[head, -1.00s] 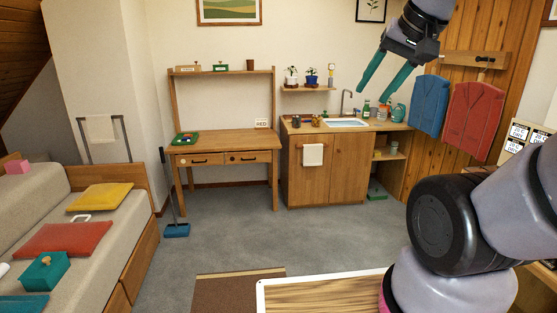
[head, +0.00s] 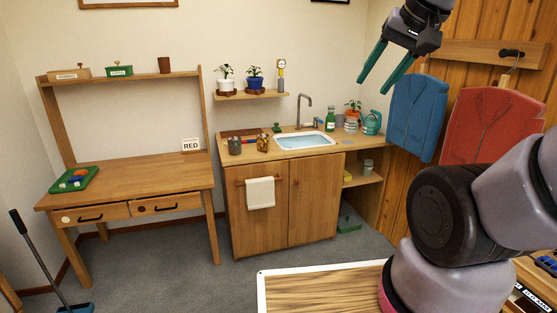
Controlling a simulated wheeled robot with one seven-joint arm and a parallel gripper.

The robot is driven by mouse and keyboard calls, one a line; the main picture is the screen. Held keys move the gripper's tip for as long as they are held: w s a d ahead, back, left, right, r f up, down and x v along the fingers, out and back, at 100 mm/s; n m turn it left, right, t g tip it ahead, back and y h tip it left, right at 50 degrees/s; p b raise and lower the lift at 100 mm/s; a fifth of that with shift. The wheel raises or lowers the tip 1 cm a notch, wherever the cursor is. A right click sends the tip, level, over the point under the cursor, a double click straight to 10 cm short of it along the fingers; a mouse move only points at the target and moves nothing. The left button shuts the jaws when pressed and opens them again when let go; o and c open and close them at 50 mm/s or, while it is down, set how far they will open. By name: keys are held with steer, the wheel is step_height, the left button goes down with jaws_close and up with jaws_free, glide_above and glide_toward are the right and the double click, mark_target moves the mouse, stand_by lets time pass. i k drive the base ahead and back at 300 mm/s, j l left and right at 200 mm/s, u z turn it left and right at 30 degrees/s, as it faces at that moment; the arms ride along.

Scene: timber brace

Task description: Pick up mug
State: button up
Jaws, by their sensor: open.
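My gripper (head: 378,86) is open and empty, its two teal fingers pointing down in the air at the upper right of the head view. No clear mug with a visible handle shows. Several cup-like things are small in view: a brown cup (head: 165,65) on the desk's top shelf, a grey container (head: 235,146) at the left of the sink counter, a pale pot (head: 351,125) at the counter's right end, and a small pale cup (head: 368,166) on the side shelf below. I cannot tell which is the mug. My gripper touches none of them.
A wooden desk (head: 130,172) stands at left, with a green tray (head: 74,180) on it. The sink cabinet (head: 262,215) stands right of it. A blue vest (head: 417,115) and red vest (head: 494,128) hang at right. Grey floor (head: 240,275) lies open before the furniture.

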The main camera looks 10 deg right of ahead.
mark_target(234, 143)
steer(key=i+l, duration=0.1)
steer(key=i, duration=0.4)
steer(key=i+l+z, duration=0.15)
steer(key=i, duration=0.3)
steer(key=i+j, duration=0.4)
steer(key=i, duration=0.15)
steer(key=i+j, duration=0.4)
steer(key=i, duration=0.15)
steer(key=i+j, duration=0.4)
steer(key=j, duration=0.15)
